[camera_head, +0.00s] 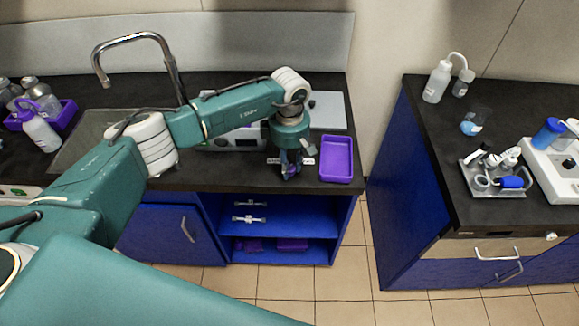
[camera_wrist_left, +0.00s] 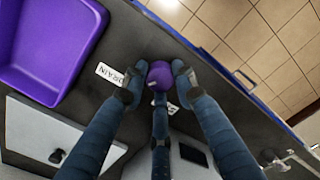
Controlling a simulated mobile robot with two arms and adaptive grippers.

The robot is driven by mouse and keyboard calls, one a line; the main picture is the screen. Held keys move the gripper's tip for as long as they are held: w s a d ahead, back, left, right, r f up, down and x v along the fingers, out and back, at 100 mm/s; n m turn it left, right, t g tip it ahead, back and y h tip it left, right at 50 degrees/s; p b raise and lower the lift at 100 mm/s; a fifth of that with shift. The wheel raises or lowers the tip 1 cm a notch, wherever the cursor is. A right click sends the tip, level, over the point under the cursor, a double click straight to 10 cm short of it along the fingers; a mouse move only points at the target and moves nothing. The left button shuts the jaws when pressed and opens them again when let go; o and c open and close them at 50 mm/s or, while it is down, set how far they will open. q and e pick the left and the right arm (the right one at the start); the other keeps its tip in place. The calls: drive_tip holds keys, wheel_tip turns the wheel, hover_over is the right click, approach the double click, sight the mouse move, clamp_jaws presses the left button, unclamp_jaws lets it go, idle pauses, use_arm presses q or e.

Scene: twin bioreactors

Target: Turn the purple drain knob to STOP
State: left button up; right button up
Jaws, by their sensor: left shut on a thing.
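The purple drain knob (camera_wrist_left: 159,75) sits on the dark counter near its front edge. In the wrist view it lies between the fingertips of my left gripper (camera_wrist_left: 158,80), which is shut on it. A white label reading DRAIN (camera_wrist_left: 110,74) lies beside the knob. A second white label (camera_wrist_left: 172,107) is partly hidden by the fingers, so I cannot read it. In the head view my left gripper (camera_head: 291,170) points down at the counter, and the knob is mostly hidden by the fingers. My right gripper is not in view.
A purple tray (camera_head: 337,177) lies on the counter just right of the gripper. A grey-white device (camera_head: 240,139) stands behind my left arm. A sink with a curved faucet (camera_head: 130,38) is at the left. A gap of tiled floor separates the right bench (camera_head: 430,150).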

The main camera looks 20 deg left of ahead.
use_arm(q)
drive_tip(key=n+b, duration=0.2)
drive_tip(key=n, duration=0.1)
drive_tip(key=shift+f+n, duration=0.15)
drive_tip(key=shift+n, duration=0.15)
drive_tip(key=n+b, duration=0.3)
drive_tip(key=n, duration=0.1)
drive_tip(key=shift+n, duration=0.3)
drive_tip(key=n+b, duration=0.1)
drive_tip(key=n, duration=0.3)
drive_tip(key=shift+b, duration=0.4)
drive_tip(key=shift+r+n+b, duration=0.2)
drive_tip(key=shift+n+b, duration=0.3)
drive_tip(key=shift+n, duration=1.2)
drive_tip(key=o, duration=1.2)
drive_tip(key=shift+c, duration=0.2)
